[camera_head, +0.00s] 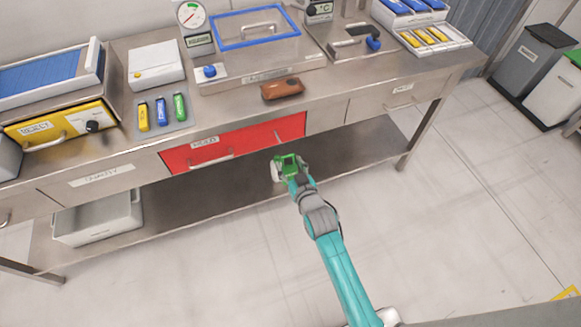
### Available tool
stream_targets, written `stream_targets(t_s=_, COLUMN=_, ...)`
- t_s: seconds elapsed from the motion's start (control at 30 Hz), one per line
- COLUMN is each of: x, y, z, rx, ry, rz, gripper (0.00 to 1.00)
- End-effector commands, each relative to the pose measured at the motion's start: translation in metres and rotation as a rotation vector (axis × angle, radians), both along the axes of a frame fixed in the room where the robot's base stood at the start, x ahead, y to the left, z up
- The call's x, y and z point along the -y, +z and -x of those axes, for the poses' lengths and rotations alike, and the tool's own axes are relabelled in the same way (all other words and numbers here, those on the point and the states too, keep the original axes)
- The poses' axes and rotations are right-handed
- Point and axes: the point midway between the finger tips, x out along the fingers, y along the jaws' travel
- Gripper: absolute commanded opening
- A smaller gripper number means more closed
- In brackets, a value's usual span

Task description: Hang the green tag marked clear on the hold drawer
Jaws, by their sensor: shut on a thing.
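The hold drawer (235,143) is the red drawer front in the middle of the steel bench, with a white label, a bar handle (210,161) and a small pale peg (278,137) towards its right end. My gripper (285,168) is shut on a green tag (289,159), just below and in front of the drawer's right end. The tag appears apart from the peg. My fingers cover part of the tag, and its wording cannot be read.
On the bench are a brown object (282,89), yellow, blue and green sticks (179,107) on a grey mat, and a blue-rimmed lidded box (254,43). A pale bin (98,218) stands on the lower shelf. The floor in front is clear.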

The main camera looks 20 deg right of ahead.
Motion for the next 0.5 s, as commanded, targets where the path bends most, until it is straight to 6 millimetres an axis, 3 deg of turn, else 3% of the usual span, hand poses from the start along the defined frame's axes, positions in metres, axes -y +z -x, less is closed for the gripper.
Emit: stream_targets(t_s=0.5, x=0.0, y=-0.003, z=-0.027, rx=0.001, ry=0.0, rz=0.0, gripper=0.31)
